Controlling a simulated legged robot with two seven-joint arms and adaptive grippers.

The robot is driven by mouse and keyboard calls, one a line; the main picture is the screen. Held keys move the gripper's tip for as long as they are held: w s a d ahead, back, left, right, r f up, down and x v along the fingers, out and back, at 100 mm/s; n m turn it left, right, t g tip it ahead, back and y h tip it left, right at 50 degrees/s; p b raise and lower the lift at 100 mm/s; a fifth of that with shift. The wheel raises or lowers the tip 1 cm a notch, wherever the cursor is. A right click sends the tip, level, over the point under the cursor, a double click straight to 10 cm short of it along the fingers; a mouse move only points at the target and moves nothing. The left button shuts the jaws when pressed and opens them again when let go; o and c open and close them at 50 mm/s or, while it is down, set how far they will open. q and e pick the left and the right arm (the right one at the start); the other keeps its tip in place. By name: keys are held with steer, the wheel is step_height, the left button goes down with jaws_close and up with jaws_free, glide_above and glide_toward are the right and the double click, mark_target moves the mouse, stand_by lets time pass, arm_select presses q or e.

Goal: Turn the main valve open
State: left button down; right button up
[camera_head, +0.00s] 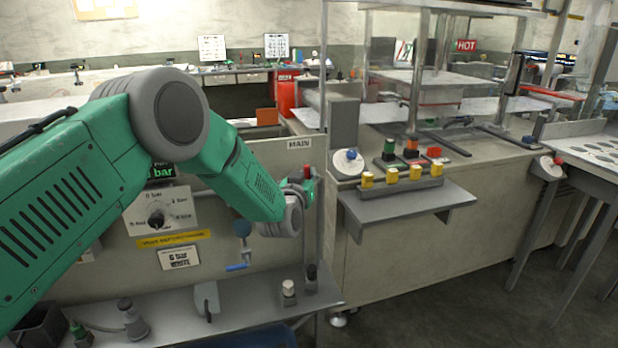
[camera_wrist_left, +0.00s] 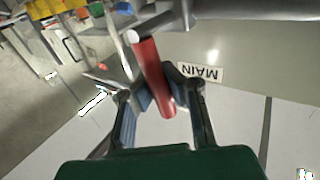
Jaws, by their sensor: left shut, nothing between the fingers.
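The main valve's red lever (camera_head: 308,172) stands upright under the MAIN sign (camera_head: 299,143) at the right end of the panel. My left gripper (camera_head: 301,186) is right at the lever, partly hidden by its own wrist. In the left wrist view the red lever (camera_wrist_left: 150,70) crosses the fingertips of my left gripper (camera_wrist_left: 158,90), and the MAIN sign (camera_wrist_left: 201,72) appears upside down beside them. My left gripper is shut with nothing held; whether it touches the lever I cannot tell. My right gripper is not in view.
A pressure dial (camera_head: 157,218) and a blue-handled crank (camera_head: 240,266) are on the panel left of the valve. A grey shelf (camera_head: 250,318) with small parts runs below. A vertical post (camera_head: 322,100) stands close by the lever. Yellow buttons (camera_head: 391,175) are on the right bench.

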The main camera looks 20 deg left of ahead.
arm_select(q)
steer(key=shift+s+d+f+n+b, duration=0.15)
steer(key=shift+s+f+n+b, duration=0.15)
steer(key=shift+f+b, duration=0.35)
steer(key=s+a+f+n+t+y+b, duration=0.1)
steer(key=f+n+y+b, duration=0.1)
steer(key=n+y+b, duration=0.5)
steer(key=s+a+f+n+t+y+b, duration=0.1)
steer(key=n+y+b, duration=0.5)
steer(key=n+b, duration=0.9)
steer(key=shift+s+a+f+n+y, duration=0.3)
steer(key=shift+a+f+n+y, duration=0.1)
steer(key=shift+a+f+n, duration=0.45)
steer(key=c, duration=1.5)
jaws_free()
steer(key=shift+s+r, duration=0.2)
steer(key=shift+r, duration=0.1)
steer(key=shift+c, duration=0.2)
steer(key=shift+d+r, duration=0.1)
steer(key=shift+w, duration=0.1)
